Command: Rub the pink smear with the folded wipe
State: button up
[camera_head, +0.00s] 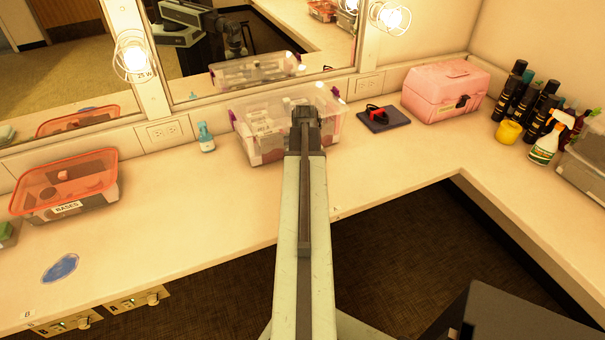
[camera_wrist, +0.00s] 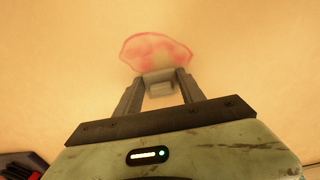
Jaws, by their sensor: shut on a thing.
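The pink smear (camera_wrist: 157,47) is a rounded patch with a darker pink outline on a pale surface, at the top middle of the wrist view. My gripper (camera_wrist: 161,78) is shut on a small pale grey block, the folded wipe (camera_wrist: 160,88), held between the two fingers. The wipe and fingertips overlap the smear's near edge in the picture; I cannot tell whether the wipe touches the surface. In the head view my arm hides the gripper's fingers, and neither the smear nor the wipe can be made out.
A clear lidded bin (camera_head: 258,137) stands behind my arm's end. A dark pad (camera_head: 383,119) with a red and black item and a pink case (camera_head: 444,92) are right of it. A blue patch (camera_head: 60,268) and an orange bin (camera_head: 66,185) are left.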

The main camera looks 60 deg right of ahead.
jog(key=shift+s+a, duration=0.8)
jog(key=shift+s, duration=0.3)
jog(key=shift+s+a, duration=0.8)
jog(key=shift+s, duration=0.3)
jog(key=shift+s+d+f, duration=0.1)
jog(key=shift+s+d, duration=0.4)
jog(key=shift+d, duration=0.15)
jog(key=shift+w+d, duration=0.7)
jog(key=shift+w, duration=0.3)
jog(key=shift+w+d, duration=0.75)
jog(key=shift+w, duration=0.2)
jog(key=shift+w+d, duration=0.7)
jog(key=shift+w, duration=0.3)
notch_tip(320, 180, up, 6)
jog(key=p, duration=0.6)
notch_tip(320, 180, up, 3)
jog(key=p, duration=0.3)
